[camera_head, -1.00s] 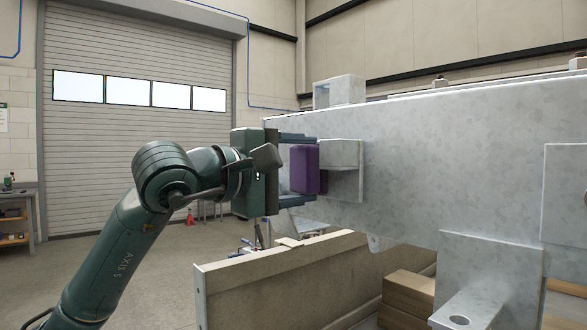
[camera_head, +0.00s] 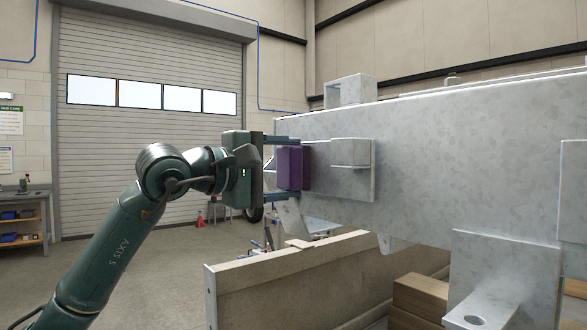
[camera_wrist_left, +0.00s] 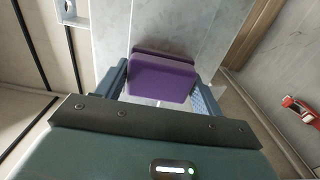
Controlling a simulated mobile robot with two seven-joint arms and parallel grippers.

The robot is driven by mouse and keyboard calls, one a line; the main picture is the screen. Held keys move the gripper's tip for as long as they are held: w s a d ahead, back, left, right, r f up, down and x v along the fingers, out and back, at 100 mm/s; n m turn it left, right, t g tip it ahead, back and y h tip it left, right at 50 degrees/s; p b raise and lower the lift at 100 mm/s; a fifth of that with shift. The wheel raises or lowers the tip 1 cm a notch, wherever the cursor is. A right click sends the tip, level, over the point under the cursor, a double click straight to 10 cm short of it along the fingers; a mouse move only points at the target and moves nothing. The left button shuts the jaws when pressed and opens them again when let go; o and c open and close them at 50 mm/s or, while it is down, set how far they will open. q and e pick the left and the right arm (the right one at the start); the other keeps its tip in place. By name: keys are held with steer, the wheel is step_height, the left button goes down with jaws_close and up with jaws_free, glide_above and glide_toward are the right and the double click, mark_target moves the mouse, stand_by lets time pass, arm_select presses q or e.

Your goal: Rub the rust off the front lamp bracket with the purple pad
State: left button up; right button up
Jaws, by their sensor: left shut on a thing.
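The purple pad (camera_head: 289,168) is a thick block held between the two fingers of my left gripper (camera_head: 283,168). It also shows in the left wrist view (camera_wrist_left: 162,78), with a finger on each side and the grey beam beyond. The front lamp bracket (camera_head: 337,182) is a grey metal plate with a small box standing out of it, on the near side of the beam. The pad is at the plate's left edge; I cannot tell whether they touch. No rust shows on the visible part of the bracket. My right gripper is out of view.
The galvanized trailer beam (camera_head: 450,150) runs across the right side, with a lower bracket (camera_head: 495,270) jutting toward me. A wooden board (camera_head: 290,270) stands below the bracket. A workbench (camera_head: 25,205) is at the far left. Open floor lies left of the board.

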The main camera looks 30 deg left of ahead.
arm_select(q)
steer(key=shift+w+a, duration=0.1)
steer(key=shift+a, duration=0.15)
steer(key=shift+r, duration=0.1)
steer(key=shift+s+a+b, duration=0.3)
steer(key=shift+s+b, duration=0.15)
steer(key=shift+s, duration=0.15)
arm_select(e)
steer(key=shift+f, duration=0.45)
arm_select(q)
steer(key=b+v, duration=0.1)
steer(key=v, duration=0.1)
steer(key=shift+s+a, duration=0.15)
steer(key=shift+s, duration=0.2)
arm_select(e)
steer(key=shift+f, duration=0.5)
arm_select(q)
steer(key=shift+b+v, duration=0.4)
steer(key=shift+v, duration=0.6)
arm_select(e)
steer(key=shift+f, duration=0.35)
arm_select(q)
steer(key=shift+s, duration=0.1)
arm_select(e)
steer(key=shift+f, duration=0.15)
